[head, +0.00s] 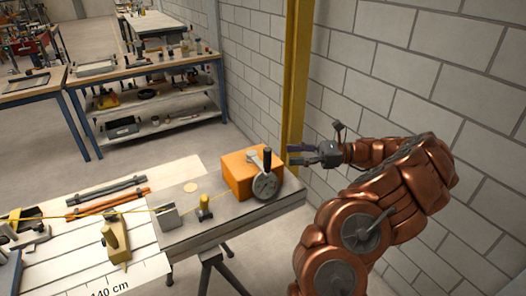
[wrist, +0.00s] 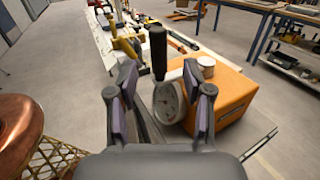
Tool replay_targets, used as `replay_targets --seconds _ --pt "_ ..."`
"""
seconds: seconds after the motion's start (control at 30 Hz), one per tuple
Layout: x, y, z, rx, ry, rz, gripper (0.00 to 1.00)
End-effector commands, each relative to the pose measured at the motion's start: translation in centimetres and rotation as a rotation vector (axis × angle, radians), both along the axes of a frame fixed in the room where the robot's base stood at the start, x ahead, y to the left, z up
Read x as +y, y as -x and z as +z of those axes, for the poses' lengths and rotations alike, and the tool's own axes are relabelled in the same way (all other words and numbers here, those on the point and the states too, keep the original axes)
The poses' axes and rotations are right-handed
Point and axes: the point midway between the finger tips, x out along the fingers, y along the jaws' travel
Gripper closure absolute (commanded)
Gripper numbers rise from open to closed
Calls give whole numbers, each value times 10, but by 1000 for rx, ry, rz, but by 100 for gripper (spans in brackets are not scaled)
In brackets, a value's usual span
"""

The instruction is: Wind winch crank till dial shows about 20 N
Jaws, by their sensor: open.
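The orange winch box (head: 238,176) sits near the right end of the grey bench top. A grey crank disc (head: 265,186) is on its side, with an upright black crank handle (head: 267,158). In the wrist view the black handle (wrist: 158,52) stands ahead between my finger lines, and the pale disc (wrist: 166,102) shows below it. A small white-topped round part (wrist: 206,64) is on the box; I cannot read any dial value. My gripper (head: 290,154) is open and empty, right of the handle and apart from it.
A yellow column (head: 296,85) and block wall stand close behind my gripper. A shelved workbench (head: 150,75) stands farther back, with open floor between.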

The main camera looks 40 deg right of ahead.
Motion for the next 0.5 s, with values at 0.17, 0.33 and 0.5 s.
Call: replay_targets --seconds 0.17,0.33,0.5 --pt "17 -9 2 -1 -3 19 50" --pt "36 -21 3 0 -2 21 50" --pt "57 -34 3 -1 -1 20 50"
